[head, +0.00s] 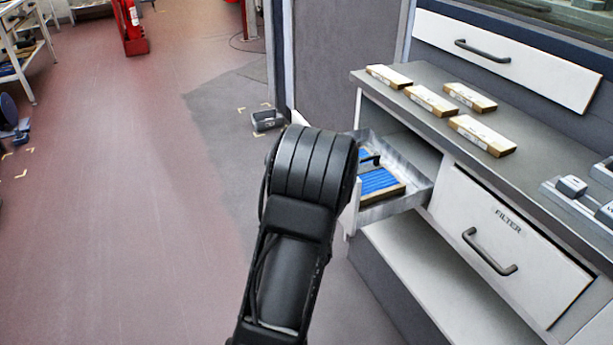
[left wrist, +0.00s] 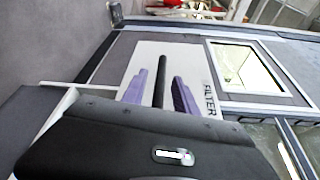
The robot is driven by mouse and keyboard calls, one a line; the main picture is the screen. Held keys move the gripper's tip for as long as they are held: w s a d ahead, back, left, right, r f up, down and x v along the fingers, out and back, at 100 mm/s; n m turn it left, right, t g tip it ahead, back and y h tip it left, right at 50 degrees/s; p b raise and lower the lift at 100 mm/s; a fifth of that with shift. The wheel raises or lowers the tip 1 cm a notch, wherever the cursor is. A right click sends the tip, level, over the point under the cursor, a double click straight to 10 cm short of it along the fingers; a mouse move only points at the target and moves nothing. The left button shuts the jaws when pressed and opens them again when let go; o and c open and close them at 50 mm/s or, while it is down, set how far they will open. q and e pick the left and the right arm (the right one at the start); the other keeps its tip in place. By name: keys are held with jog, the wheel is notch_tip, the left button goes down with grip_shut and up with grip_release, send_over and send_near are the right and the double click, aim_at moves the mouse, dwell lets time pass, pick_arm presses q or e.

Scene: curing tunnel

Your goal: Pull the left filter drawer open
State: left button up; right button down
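The left filter drawer (head: 398,205) is pulled part way out of the cabinet in the head view. A blue filter in a cardboard-coloured frame (head: 380,182) lies inside it. Its white front (left wrist: 139,64), with the FILTER label, shows in the left wrist view. My left gripper (left wrist: 159,92) has its two purple fingers on either side of the black handle (left wrist: 162,68), with narrow gaps visible between fingers and handle. In the head view, my forearm hides this gripper and most of the drawer front. My right gripper is not in view.
The right FILTER drawer (head: 508,240) is shut. Several flat boxes (head: 430,101) lie on the grey counter (head: 440,125) above. A white upper drawer (head: 505,60) is shut. A small grey bin (head: 267,121) stands on the floor.

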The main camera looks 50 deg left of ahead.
pick_arm(q)
jog(key=v, duration=0.6)
jog(key=shift+p, duration=0.45)
